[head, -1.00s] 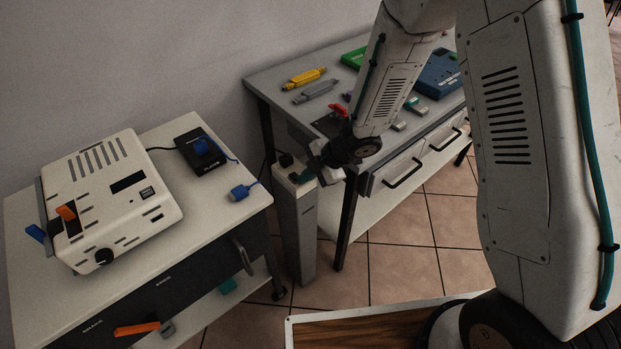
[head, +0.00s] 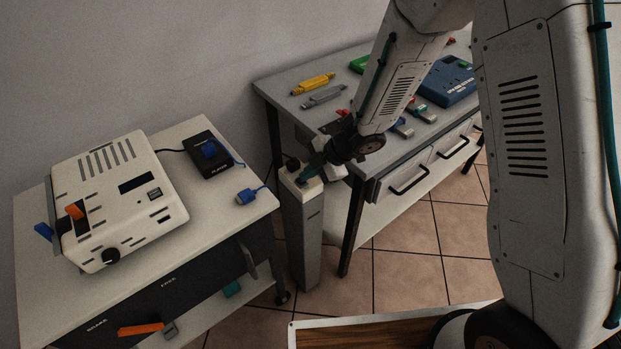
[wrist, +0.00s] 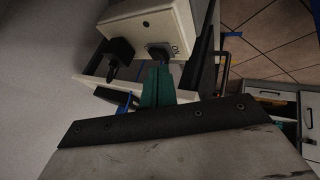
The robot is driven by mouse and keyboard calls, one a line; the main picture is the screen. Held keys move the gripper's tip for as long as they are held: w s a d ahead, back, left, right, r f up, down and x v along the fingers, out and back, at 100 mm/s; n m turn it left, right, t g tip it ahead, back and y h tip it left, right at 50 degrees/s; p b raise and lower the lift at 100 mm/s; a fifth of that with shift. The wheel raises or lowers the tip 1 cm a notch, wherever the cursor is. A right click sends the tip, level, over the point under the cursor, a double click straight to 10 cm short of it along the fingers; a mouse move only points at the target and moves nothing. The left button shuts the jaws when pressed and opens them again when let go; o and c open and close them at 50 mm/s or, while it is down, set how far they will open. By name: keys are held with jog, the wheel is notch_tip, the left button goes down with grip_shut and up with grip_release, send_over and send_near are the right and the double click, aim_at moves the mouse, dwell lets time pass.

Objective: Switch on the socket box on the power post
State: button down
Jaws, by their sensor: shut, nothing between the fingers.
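The power post (head: 303,240) is a grey column between the two tables in the head view. A cream socket box (head: 289,187) sits on its top; in the wrist view the box (wrist: 139,24) fills the top middle. A black plug (wrist: 118,52) stands in its left part. A dark switch (wrist: 158,49) with pale marks beside it is to the right of the plug. My gripper (wrist: 158,68) is shut and empty, its teal fingertips right at the switch. I cannot tell if they touch. The fingers partly hide the switch, and its on or off position is unclear.
A white table (head: 235,135) with a cream appliance (head: 105,185), a black adapter (head: 207,160) and a blue plug (head: 247,196) stands left. A grey workbench (head: 275,82) with tools and a blue box (head: 447,80) stands right, close beside the post. Tiled floor (head: 405,245) is open in front.

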jog(key=shift+d, duration=0.3)
jog(key=s+v, duration=0.1)
jog(key=v, duration=1.1)
jog(key=shift+s+d+f, duration=0.2)
jog(key=shift+s, duration=0.25)
